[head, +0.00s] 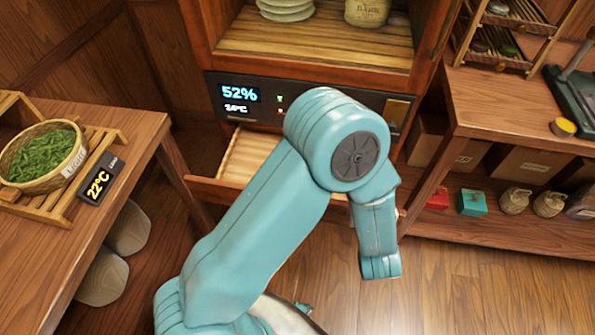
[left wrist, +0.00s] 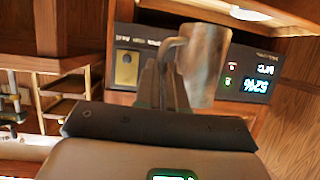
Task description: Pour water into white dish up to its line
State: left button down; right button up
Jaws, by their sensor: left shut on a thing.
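A metallic jug with a handle (left wrist: 206,66) is in the left wrist view, which is turned nearly upside down. My left gripper (left wrist: 172,88) is shut on it at the handle side, in front of the control panel. Any water in the jug cannot be seen. A pale, bright round shape (left wrist: 250,14) at the top edge of that view looks like the white dish in the open drawer; its line is not readable. In the head view my left arm crosses the middle and hides the jug, the gripper and part of the drawer. My right gripper is not in view.
The cabinet's slatted drawer (head: 243,160) stands open below the panel (head: 262,101) reading 52%. White saucers (head: 285,10) are stacked on the shelf above. A basket of green leaves (head: 43,158) stands on the left table. The right bench (head: 500,108) holds a tiered rack.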

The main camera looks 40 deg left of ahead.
pick_arm(q)
jog(key=shift+a+r, duration=0.15)
jog(key=a+n+h, duration=0.1)
jog(key=a, duration=0.1)
jog(key=a+r+n+h+p, duration=0.1)
jog(key=a+h, duration=0.1)
jog(key=a+r+n+g+h, duration=0.1)
jog(key=a+n+h, duration=0.1)
jog(key=a, duration=0.1)
jog(key=shift+s+r+p, duration=0.1)
jog(key=shift+r+p, duration=0.1)
jog(key=shift+p, duration=0.15)
jog(key=shift+a+r+h, duration=0.25)
jog(key=shift+h, duration=0.05)
jog(key=a+n+h+b, duration=0.1)
jog(key=a+r+n+h+b, duration=0.1)
jog(key=a+h+b, duration=0.1)
jog(key=shift+a, duration=0.1)
dwell(0.7)
